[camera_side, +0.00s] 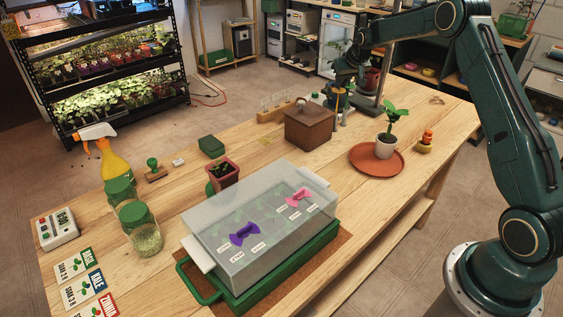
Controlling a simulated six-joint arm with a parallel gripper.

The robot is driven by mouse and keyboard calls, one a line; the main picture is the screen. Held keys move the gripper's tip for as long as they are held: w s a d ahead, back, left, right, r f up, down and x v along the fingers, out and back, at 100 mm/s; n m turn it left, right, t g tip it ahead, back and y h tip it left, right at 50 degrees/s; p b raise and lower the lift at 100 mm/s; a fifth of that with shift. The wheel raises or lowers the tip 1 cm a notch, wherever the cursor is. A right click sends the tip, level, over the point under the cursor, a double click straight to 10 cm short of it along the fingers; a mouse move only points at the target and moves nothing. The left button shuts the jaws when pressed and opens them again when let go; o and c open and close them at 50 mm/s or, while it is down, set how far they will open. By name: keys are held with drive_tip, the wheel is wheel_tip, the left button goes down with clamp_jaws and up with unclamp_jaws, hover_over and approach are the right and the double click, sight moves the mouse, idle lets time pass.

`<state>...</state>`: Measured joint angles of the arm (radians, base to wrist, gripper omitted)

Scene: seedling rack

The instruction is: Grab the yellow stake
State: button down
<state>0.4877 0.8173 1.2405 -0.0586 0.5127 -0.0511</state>
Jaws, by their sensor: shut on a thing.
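My gripper (339,120) is low over the far part of the wooden table, just right of and behind the brown lidded box. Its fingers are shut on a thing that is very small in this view. A yellow patch shows at the gripper, and I take the held thing to be the yellow stake. Its ends and any contact with the table are too small to make out.
The brown box (309,125) stands close beside my gripper. A wooden rack (272,114) is behind it. A potted seedling (386,146) stands on a terracotta saucer (357,163) to the right. A clear-lidded green tray (255,285), spray bottle (114,163) and jars occupy the front.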

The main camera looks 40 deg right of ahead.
drive_tip(key=shift+r, duration=0.1)
wheel_tip(320, 180, up, 20)
idle(0.7)
idle(0.6)
